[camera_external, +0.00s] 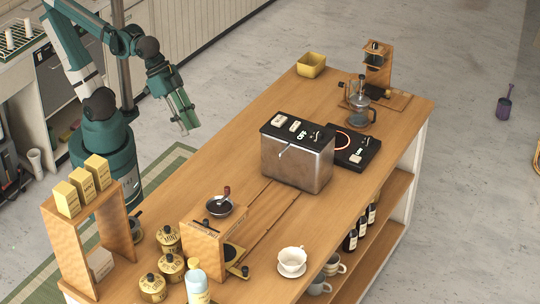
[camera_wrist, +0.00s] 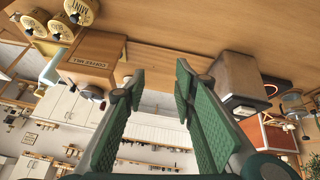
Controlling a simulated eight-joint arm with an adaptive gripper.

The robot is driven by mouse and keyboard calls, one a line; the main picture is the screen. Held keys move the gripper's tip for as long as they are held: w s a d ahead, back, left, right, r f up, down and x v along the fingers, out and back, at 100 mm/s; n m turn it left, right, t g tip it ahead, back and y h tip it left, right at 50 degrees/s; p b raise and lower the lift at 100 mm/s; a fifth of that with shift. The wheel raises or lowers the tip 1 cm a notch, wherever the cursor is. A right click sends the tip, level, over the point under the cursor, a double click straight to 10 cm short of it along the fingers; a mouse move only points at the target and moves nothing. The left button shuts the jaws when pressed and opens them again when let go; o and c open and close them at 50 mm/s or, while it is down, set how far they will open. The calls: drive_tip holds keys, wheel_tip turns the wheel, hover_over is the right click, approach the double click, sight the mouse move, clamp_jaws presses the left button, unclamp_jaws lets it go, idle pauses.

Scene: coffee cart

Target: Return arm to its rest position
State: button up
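My arm stands at the left of the wooden cart in the external view. My gripper (camera_external: 186,122) hangs in the air beside the cart's left edge, pointing downward and apart from everything on the cart. In the wrist view my gripper (camera_wrist: 157,80) shows two green padded fingers spread wide with nothing between them. The cart's wooden top (camera_external: 228,152) lies to the right of my gripper.
A metal machine (camera_external: 297,163) stands mid-cart beside a black hot plate (camera_external: 352,148). A glass carafe (camera_external: 360,115) and yellow bin (camera_external: 311,65) are at the far end. A coffee mill (camera_external: 203,243), tins (camera_external: 170,266), bottle (camera_external: 196,284) and white cup (camera_external: 291,257) are nearer.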

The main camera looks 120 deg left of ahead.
drive_tip(key=s+a+f+m, duration=0.1)
drive_tip(key=s+f, duration=0.2)
drive_tip(key=s, duration=0.2)
drive_tip(key=shift+a+m+t, duration=0.35)
drive_tip(key=shift+m+t, duration=0.05)
drive_tip(key=shift+f, duration=0.1)
idle(2.8)
